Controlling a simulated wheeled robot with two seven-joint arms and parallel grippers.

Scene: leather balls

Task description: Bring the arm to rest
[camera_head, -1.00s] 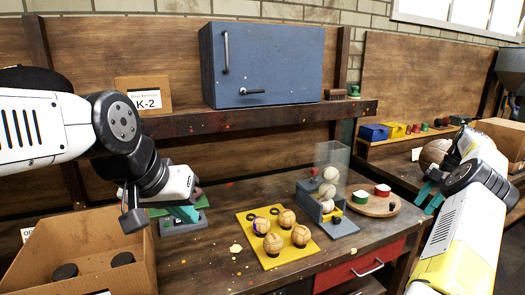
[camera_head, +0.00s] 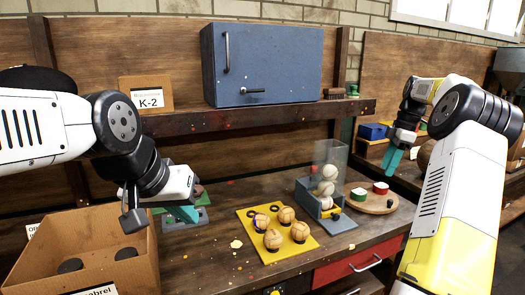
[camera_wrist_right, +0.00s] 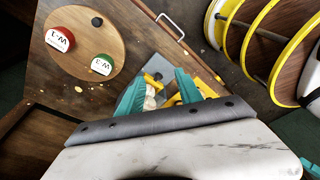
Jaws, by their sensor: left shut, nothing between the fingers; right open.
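My left gripper (camera_head: 182,213) is shut and empty, low beside the cardboard box, in front of a small grey stand with a green top (camera_head: 186,220). My right gripper (camera_head: 398,155) is open and empty, raised in the air to the right of the clear-walled ball holder (camera_head: 330,178) and beyond the round wooden board (camera_head: 372,204) in the picture. In the right wrist view its teal fingers (camera_wrist_right: 162,92) are spread apart, with yellow and pale things seen between and beyond them.
A yellow board (camera_head: 262,252) carries several leather balls (camera_head: 273,239). A cardboard box (camera_head: 110,245) with dark round things stands at the left. A shelf (camera_head: 260,117) with a blue cabinet (camera_head: 264,65) runs above the bench. The bench front has a red drawer (camera_head: 350,262).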

